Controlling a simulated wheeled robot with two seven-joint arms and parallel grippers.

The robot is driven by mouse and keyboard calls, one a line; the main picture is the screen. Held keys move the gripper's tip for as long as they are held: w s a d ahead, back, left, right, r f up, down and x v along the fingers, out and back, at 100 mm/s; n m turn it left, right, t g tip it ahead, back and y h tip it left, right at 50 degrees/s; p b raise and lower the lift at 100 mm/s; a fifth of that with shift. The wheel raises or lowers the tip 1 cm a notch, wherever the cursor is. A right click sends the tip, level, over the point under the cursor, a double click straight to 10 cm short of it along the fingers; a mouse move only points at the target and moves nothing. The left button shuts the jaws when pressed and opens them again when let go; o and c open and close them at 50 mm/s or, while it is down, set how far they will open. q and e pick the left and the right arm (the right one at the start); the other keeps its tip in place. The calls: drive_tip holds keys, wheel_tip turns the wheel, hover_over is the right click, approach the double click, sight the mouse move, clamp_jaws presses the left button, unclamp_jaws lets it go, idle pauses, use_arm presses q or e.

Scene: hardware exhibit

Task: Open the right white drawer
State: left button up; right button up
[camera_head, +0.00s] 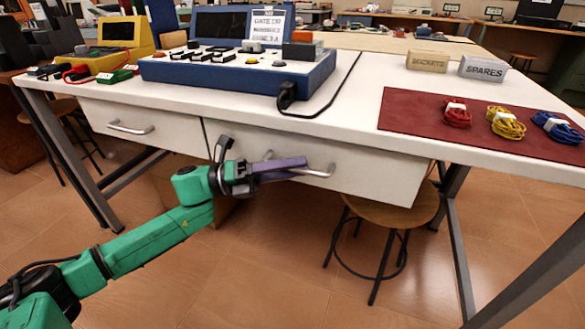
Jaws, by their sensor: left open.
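The right white drawer (375,178) is under the white table top and its front looks flush, with no opening visible. Its metal bar handle (326,171) runs across the middle of the front. My left gripper (267,152), on a green arm coming from the lower left, is at this handle with its jaws open. One purplish finger reaches across in front of the handle and hides much of the bar. I cannot tell whether the finger touches the bar. My right gripper is not in view.
The left white drawer (142,124) looks shut beside it. A round wooden stool (402,209) stands beneath the right drawer. The table (345,105) carries a blue console (240,72), a yellow device (112,50) and a red mat (420,124) with cable bundles. Floor in front is clear.

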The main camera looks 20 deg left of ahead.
use_arm(q)
clamp_jaws()
idle(1.4)
